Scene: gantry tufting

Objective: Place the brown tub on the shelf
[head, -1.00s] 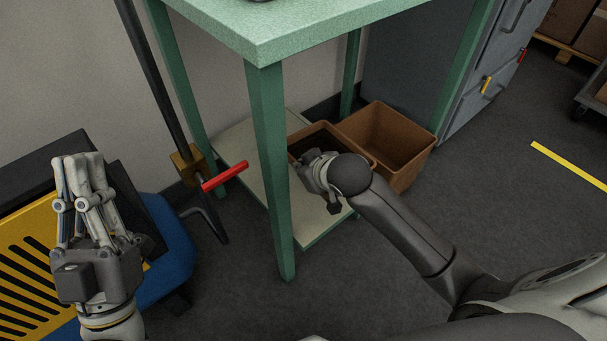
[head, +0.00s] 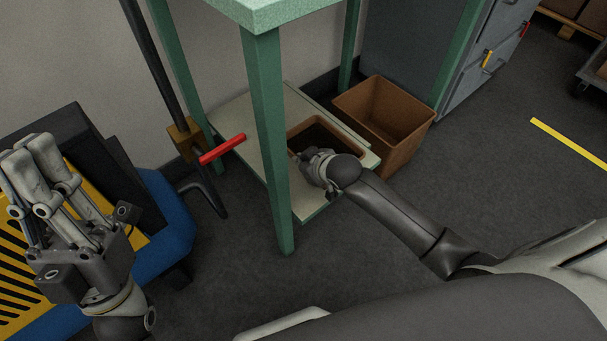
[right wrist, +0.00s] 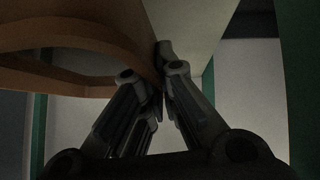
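The brown tub (head: 353,150) is low at the lower shelf (head: 237,125) of the green table, its dark inside facing up. It looks level; whether its base rests fully on the shelf is hidden. My right gripper (head: 312,163) is at its near side. In the right wrist view the fingers (right wrist: 162,75) come together at the edge of the brown tub (right wrist: 90,55), seemingly pinching its wall; the exact contact is dark. My left gripper (head: 28,155) is raised at the far left, empty, its fingers side by side; their spacing is unclear.
A larger brown bin (head: 390,125) stands behind and right of the shelf. A green table leg (head: 270,150) rises in front of the shelf. A red-handled lever (head: 222,149) and a blue-and-yellow machine (head: 165,225) are left.

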